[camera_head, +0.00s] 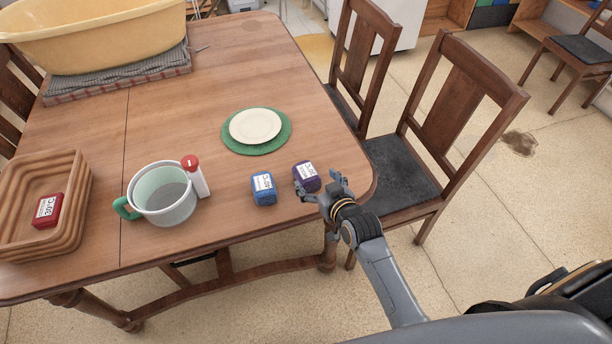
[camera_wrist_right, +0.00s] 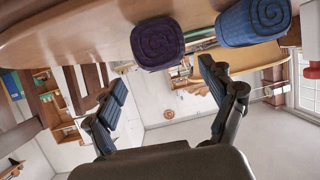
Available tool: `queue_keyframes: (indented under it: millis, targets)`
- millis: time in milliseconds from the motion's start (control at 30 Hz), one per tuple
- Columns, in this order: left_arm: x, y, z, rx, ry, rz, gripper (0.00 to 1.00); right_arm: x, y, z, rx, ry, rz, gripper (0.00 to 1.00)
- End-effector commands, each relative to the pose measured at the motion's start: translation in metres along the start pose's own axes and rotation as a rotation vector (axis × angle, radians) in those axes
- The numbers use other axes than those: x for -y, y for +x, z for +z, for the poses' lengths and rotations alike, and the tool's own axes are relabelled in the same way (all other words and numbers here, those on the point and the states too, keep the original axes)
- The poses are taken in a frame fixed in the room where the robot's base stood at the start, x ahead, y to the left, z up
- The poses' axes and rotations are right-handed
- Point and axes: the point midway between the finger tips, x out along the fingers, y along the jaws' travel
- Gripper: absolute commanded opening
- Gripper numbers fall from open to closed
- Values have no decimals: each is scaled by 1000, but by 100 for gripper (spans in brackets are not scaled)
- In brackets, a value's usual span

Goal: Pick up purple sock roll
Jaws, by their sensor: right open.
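The purple sock roll (camera_head: 307,176) sits on the wooden table near its front right corner, with a white label on it. In the right wrist view the purple roll (camera_wrist_right: 157,43) shows its spiral end at the top centre, beyond the fingertips. My right gripper (camera_head: 322,190) is right beside the roll at the table's edge. In the wrist view its two fingers (camera_wrist_right: 160,82) are spread apart with nothing between them. The blue sock roll (camera_head: 263,188) stands just left of the purple one; it also shows in the wrist view (camera_wrist_right: 254,21). My left gripper is not in view.
The table (camera_head: 200,105) also holds a green-handled pot (camera_head: 163,193), a white bottle with red cap (camera_head: 195,177), a plate (camera_head: 255,126) on a green mat, a wooden tray (camera_head: 75,208) with a red roll (camera_head: 47,210), and a yellow tub (camera_head: 95,35). A chair (camera_head: 440,125) stands at the right edge.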

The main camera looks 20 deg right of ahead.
Motion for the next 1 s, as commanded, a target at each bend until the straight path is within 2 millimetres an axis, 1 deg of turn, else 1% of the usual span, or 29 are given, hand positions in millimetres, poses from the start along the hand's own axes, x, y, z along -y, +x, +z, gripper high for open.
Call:
queue_keyframes:
  millis: [33,167,300,433,567,767,867,900,967,1000]
  targets:
    - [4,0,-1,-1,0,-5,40,0,2,0,1,0,0,83]
    - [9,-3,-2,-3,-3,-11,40,2,12,-3,1,0,0,83]
    - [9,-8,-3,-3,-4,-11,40,7,33,-10,0,2,-1,83]
    - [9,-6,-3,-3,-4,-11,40,6,48,-7,2,-1,0,83]
    - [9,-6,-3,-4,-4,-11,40,6,54,-7,2,-1,0,83]
    - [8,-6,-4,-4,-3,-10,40,6,54,-7,1,0,0,83]
    - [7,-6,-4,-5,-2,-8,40,6,54,-7,1,0,0,65]
    - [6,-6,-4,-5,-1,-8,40,6,54,-7,1,0,0,57]
    - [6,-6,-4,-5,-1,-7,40,6,54,-7,1,0,0,44]
    - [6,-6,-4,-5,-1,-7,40,6,54,-7,2,0,0,36]
